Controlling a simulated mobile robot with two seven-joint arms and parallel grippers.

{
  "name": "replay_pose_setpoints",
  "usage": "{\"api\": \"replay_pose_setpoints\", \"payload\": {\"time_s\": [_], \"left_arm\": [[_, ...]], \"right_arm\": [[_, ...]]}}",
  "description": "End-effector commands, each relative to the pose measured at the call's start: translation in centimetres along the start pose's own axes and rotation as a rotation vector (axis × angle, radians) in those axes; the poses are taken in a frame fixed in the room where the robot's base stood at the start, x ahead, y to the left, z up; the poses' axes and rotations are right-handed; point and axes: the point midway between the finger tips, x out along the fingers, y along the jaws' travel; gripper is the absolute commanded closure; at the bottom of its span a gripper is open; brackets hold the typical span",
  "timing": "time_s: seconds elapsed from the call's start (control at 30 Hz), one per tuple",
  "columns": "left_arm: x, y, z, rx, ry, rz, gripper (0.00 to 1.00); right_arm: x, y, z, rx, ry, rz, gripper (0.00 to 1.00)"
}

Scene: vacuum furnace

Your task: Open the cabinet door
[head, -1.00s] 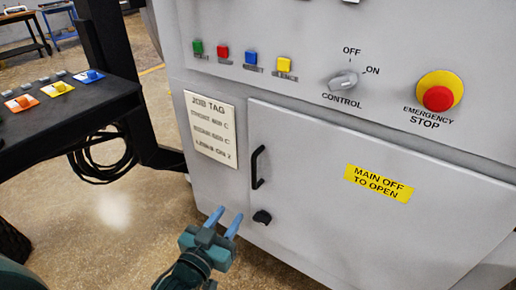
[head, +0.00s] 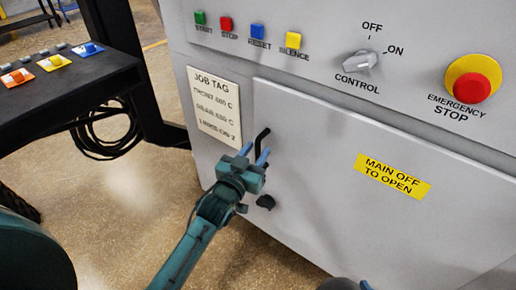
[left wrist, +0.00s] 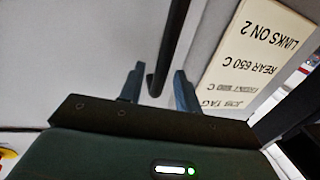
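The grey cabinet door (head: 345,215) is shut in the head view and bears a yellow label reading MAIN OFF TO OPEN (head: 393,176). My left gripper (head: 254,154) is at the handle, fingers open. In the left wrist view, the handle (left wrist: 168,50) runs between the two blue fingers, with a visible gap on each side. A small dark and blue part at the bottom edge may be my right gripper (head: 364,285); its fingers are mostly cut off.
Above the door are colored buttons, a control switch (head: 361,62) whose grip appears turned toward ON, and a red emergency stop (head: 472,88). A job tag (head: 214,104) is left of the door. A black console (head: 75,85) stands left. Open floor lies between.

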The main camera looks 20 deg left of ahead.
Motion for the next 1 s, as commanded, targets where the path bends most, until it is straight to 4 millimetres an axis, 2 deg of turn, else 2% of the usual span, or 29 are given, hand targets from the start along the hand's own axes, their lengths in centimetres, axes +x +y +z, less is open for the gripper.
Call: {"api": "replay_pose_setpoints", "payload": {"time_s": [0.17, 0.47, 0.9, 1.0], "left_arm": [[1.5, 0.0, 0.0, 0.000, 0.000, 0.000, 0.67], [1.8, 0.0, 0.0, 0.000, -0.001, 0.000, 0.67], [1.7, 0.0, 0.0, 0.000, -0.001, 0.000, 1.00], [1.7, 0.0, 0.0, 0.000, -0.001, 0.000, 1.00]], "right_arm": [[0.1, 0.1, 0.0, 0.000, 0.003, 0.001, 0.64], [0.1, 0.1, -0.1, 0.000, 0.004, 0.002, 0.64], [0.1, 0.2, -0.1, 0.000, 0.005, 0.002, 0.64], [0.1, 0.2, -0.1, 0.000, 0.005, 0.002, 0.64]]}}
